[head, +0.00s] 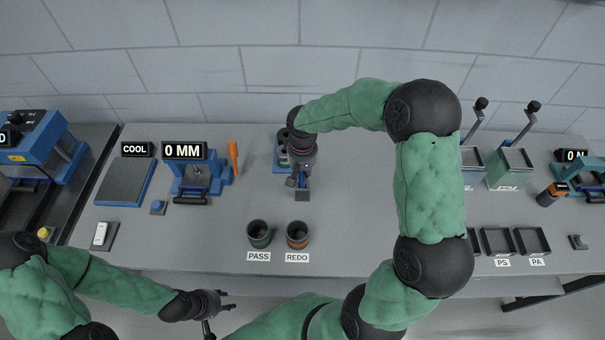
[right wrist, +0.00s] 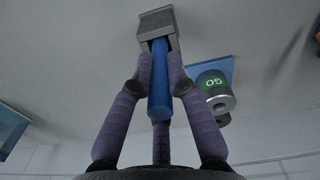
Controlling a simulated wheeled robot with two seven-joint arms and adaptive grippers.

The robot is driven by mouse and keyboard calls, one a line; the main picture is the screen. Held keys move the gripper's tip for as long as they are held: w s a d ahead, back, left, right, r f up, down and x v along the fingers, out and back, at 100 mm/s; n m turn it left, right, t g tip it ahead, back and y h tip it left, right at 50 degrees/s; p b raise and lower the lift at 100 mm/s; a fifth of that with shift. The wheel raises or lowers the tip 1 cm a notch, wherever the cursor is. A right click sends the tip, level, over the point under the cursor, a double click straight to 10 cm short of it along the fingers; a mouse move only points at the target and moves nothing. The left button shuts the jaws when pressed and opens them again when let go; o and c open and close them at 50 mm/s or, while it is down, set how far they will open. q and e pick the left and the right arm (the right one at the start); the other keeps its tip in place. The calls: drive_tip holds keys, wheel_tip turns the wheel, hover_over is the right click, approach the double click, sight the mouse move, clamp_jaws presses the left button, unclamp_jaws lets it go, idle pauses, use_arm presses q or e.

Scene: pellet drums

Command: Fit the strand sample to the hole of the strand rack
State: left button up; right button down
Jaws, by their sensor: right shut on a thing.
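My right gripper (head: 300,183) points down over the middle of the table. A small grey block, which looks like the strand rack (right wrist: 157,24), is at the far end of the rod. It also shows in the head view (head: 302,195) just below the gripper. The rod's end meets or overlaps the block; I cannot tell whether it is in a hole, as the hole is hidden. My left gripper (head: 220,310) is open and empty at the front edge.
A PASS cup (head: 259,235) and a REDO cup (head: 297,236) stand in front of the block. A GO gauge (right wrist: 213,87) on a blue base is close beside the right gripper. A blue press (head: 194,176) stands left. Open table lies between cups and press.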

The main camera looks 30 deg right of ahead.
drive_tip(key=shift+f+b, duration=0.6)
drive_tip(key=shift+f, duration=0.2)
idle(0.4)
drive_tip(key=c, duration=1.1)
unclamp_jaws()
drive_tip(key=shift+c, duration=0.2)
